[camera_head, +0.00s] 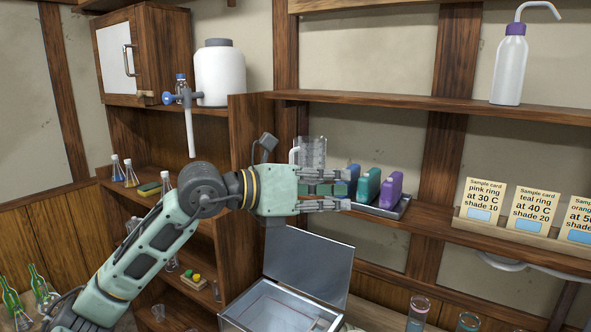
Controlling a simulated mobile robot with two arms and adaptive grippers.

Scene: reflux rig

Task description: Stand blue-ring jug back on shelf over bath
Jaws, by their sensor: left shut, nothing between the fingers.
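A clear jug (314,148) with a pale handle shows upright behind my left gripper (345,190), at the left end of the shelf (427,217) over the bath. The gripper hides the jug's lower part, and I cannot make out a blue ring on it. My left gripper points right, level with the shelf. It is shut and empty, with its fingers in front of the jug's base and the bottles. Whether it touches the jug is unclear. The metal bath (266,308) stands below with its lid (308,265) raised. My right gripper is out of view.
Blue, teal (368,185) and purple (390,190) bottles stand on a tray (398,212) right of the jug. Sample cards (482,202) stand farther right. A wash bottle (509,70) is on the upper shelf. Two glass vessels (418,310) stand right of the bath.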

